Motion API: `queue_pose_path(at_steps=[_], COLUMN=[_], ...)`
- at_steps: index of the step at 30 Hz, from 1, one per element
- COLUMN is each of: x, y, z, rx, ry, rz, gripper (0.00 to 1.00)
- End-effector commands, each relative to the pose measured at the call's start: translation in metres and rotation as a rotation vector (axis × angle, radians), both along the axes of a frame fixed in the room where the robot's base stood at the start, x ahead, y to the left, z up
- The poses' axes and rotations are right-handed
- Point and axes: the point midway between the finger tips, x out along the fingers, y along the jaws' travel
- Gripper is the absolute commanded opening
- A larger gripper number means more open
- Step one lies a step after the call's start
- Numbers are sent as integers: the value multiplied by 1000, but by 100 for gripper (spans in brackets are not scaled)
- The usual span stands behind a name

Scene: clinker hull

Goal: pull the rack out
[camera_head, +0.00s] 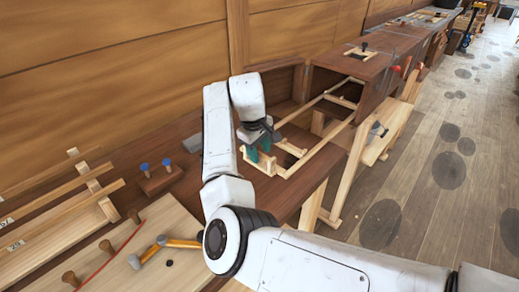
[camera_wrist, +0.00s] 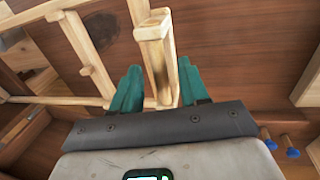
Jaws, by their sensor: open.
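The rack (camera_head: 322,143) is a pale wooden frame of long rails and cross-pieces. It reaches from a dark wooden box (camera_head: 375,90) toward me, over the brown bench. In the wrist view the rack (camera_wrist: 88,55) lies at upper left, with a pale upright wooden grip (camera_wrist: 154,55) at its near end. My gripper (camera_head: 260,148) is at this near end. Its teal fingers (camera_wrist: 159,88) are open, one on each side of the grip, with a visible gap at the left finger. Whether the right finger touches the grip I cannot tell.
A block with two blue-topped pegs (camera_head: 160,178) stands left of my arm. Pale slatted pieces (camera_head: 60,215) and a board with a hammer (camera_head: 165,241) lie at lower left. A plank wall (camera_head: 120,60) rises behind the bench. The floor (camera_head: 430,185) at right is open.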

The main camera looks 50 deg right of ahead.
Motion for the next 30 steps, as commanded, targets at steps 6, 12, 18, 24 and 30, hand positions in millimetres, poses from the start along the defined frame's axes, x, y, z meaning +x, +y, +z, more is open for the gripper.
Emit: queue_pose_path(at_steps=[6, 12, 18, 24, 30], x=[0, 0, 0, 0, 1], y=[0, 0, 0, 0, 0], z=[0, 0, 0, 0, 1], rx=[0, 0, 0, 0, 0], ry=[0, 1, 1, 1, 1], rz=[0, 0, 0, 0, 0], gripper=[29, 10, 0, 0, 0])
